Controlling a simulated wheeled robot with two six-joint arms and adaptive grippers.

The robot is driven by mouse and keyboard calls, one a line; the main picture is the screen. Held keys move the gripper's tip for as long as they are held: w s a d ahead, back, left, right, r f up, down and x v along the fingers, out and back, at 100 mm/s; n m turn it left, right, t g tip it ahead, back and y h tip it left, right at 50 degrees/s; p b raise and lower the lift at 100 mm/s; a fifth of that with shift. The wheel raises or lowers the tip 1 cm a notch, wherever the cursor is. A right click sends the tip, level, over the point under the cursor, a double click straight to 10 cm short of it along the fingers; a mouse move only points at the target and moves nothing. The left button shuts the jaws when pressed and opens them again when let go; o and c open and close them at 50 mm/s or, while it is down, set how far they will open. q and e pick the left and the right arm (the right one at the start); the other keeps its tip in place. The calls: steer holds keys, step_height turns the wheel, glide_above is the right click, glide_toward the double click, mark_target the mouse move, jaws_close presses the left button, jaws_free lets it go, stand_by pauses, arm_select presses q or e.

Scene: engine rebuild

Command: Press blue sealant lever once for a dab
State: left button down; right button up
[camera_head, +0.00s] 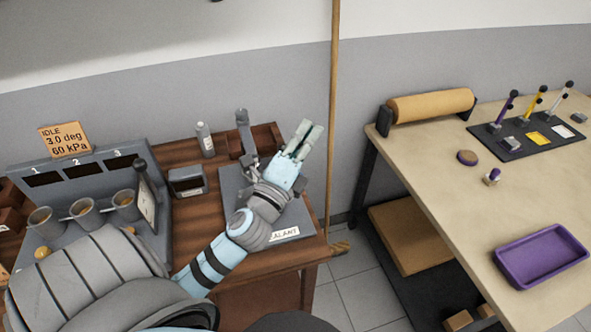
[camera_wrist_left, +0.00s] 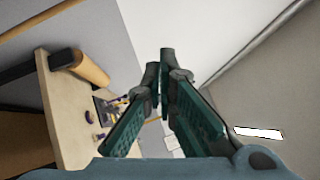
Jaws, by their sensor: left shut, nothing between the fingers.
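The sealant station is a dark grey plate (camera_head: 233,187) on the wooden bench, with a white label (camera_head: 285,234) of which only "ALANT" shows. A grey upright part (camera_head: 243,130) rises at its back. No blue lever can be made out; my arm covers much of the plate. My left gripper (camera_head: 311,129) is above the plate's right side, pointing up and to the right, shut and empty. Its green fingers also show in the left wrist view (camera_wrist_left: 165,75), close together with nothing between them. My right gripper is not in view.
On the bench (camera_head: 188,233) stand a grey bottle (camera_head: 205,139), a small grey box (camera_head: 187,181) and a console (camera_head: 85,167) with several cups. A wooden pole (camera_head: 334,90) stands just right of my gripper. The right table (camera_head: 440,165) holds a roll (camera_head: 432,105), levers and a purple tray (camera_head: 541,256).

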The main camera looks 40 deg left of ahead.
arm_select(q)
steer(key=d+r+m+h, duration=0.85)
steer(key=m+h, duration=0.45)
steer(key=m, duration=0.6)
steer(key=w+d+f+m+g+h, duration=0.25)
steer(key=d+f+m+g, duration=0.35)
steer(key=m, duration=0.8)
steer(key=w+a+f+m+g+y, duration=0.2)
steer(key=a+f+m+g+y, duration=0.2)
steer(key=a+f+m+y, duration=0.4)
steer(key=a+r+m+g+y, duration=0.1)
steer(key=a+y, duration=0.3)
steer(key=a, duration=1)
steer(key=shift+s+g+y+p, duration=0.25)
steer(key=shift+g+y+p, duration=0.1)
steer(key=shift+g, duration=0.25)
steer(key=shift+f, duration=0.1)
